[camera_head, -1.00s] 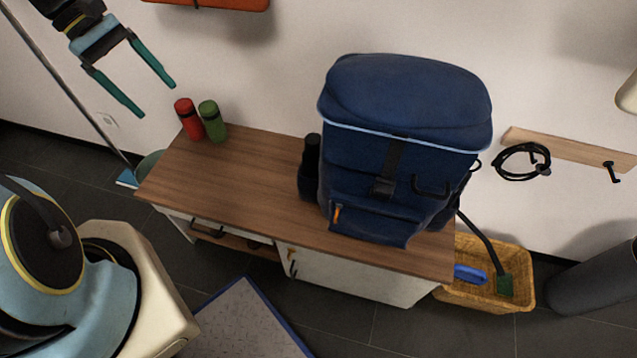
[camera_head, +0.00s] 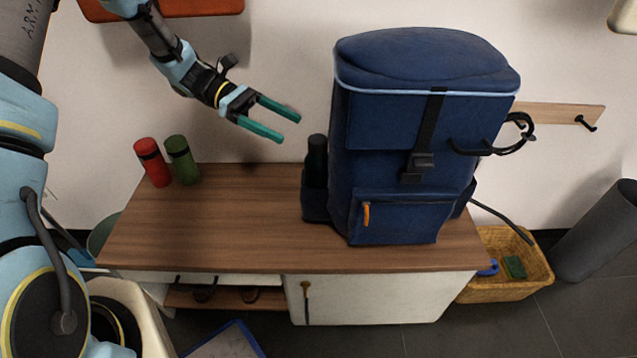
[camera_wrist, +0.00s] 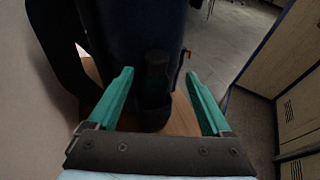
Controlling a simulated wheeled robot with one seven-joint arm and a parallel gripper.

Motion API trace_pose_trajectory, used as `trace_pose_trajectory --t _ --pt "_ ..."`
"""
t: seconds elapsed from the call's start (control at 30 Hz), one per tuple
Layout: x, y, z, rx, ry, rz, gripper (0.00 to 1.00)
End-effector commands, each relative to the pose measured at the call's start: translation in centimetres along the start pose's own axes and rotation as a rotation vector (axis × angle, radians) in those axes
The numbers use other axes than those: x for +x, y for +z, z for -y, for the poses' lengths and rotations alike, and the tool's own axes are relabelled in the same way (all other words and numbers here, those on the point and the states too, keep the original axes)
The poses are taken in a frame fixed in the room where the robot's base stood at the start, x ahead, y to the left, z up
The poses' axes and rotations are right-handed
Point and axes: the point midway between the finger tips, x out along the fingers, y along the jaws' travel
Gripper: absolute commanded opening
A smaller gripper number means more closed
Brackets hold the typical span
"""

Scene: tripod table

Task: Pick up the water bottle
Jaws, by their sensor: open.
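A black bottle (camera_head: 316,158) stands upright in the left side pocket of a large blue backpack (camera_head: 398,180). Its lower part is hidden by the pocket. In the wrist view the dark bottle (camera_wrist: 156,72) shows between the fingers, farther off. My gripper (camera_head: 290,127) has teal fingers, spread apart with nothing between them. It is above the table, a little left of and above the bottle, and does not touch it. A red bottle (camera_head: 152,162) and a green bottle (camera_head: 183,160) stand together on the left of the table. I cannot tell which bottle the task names.
The wooden tabletop (camera_head: 240,230) is bare between the two coloured bottles and the backpack. A wall rack (camera_head: 560,112) with hooks is at the right. A wicker basket (camera_head: 505,285) and a grey bin (camera_head: 603,232) stand on the floor at the right.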

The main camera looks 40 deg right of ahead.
Motion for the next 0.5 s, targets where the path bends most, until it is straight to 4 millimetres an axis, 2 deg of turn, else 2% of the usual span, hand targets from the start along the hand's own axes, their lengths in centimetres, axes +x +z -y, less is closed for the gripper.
trace_pose_trajectory --t 0.1,0.33,0.5 --pt "1.6 0.0 0.0 -0.001 -0.001 0.0 0.83" --pt "3.4 0.1 -0.2 0.0 -0.002 0.0 0.83" --pt "6.0 0.1 -0.5 0.0 -0.004 0.0 0.83"
